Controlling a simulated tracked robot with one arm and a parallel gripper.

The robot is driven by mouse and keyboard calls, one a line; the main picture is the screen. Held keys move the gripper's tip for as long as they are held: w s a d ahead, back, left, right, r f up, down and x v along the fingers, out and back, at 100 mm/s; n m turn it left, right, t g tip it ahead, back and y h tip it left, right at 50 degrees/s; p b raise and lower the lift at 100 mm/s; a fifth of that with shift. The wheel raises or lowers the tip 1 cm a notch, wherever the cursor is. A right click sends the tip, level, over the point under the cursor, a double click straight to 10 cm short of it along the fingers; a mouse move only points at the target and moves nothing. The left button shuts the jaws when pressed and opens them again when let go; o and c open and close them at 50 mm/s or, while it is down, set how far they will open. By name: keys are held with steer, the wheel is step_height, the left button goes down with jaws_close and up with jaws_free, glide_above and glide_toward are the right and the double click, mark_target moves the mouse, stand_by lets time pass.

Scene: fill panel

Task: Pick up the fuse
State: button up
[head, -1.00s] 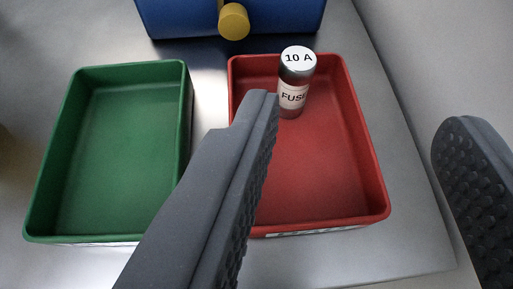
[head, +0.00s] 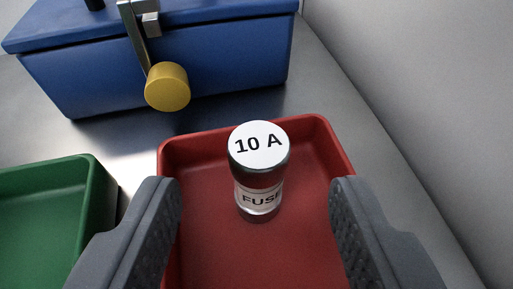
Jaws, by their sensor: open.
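The fuse (head: 259,180) is a small upright cylinder with a white top marked "10 A" and a label reading "FUSE". It stands in the red tray (head: 205,262), towards its far end. My gripper (head: 256,186) is open, with one dark finger on each side of the picture. The fuse shows between the two fingers, and there is a clear gap on both sides of it. The fingers cover parts of the tray's side walls. The near end of the tray is out of view.
A green tray (head: 98,205) lies at the left, partly cut off. A blue box (head: 215,62) with a yellow knob (head: 167,87) on a lever stands behind the red tray. A pale wall (head: 430,80) rises at the right, with bare grey metal surface (head: 350,125) before it.

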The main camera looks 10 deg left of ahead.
mark_target(259, 179)
steer(key=shift+b+x, duration=0.4)
steer(key=shift+x, duration=2.2)
steer(key=shift+s+d, duration=0.1)
jaws_close()
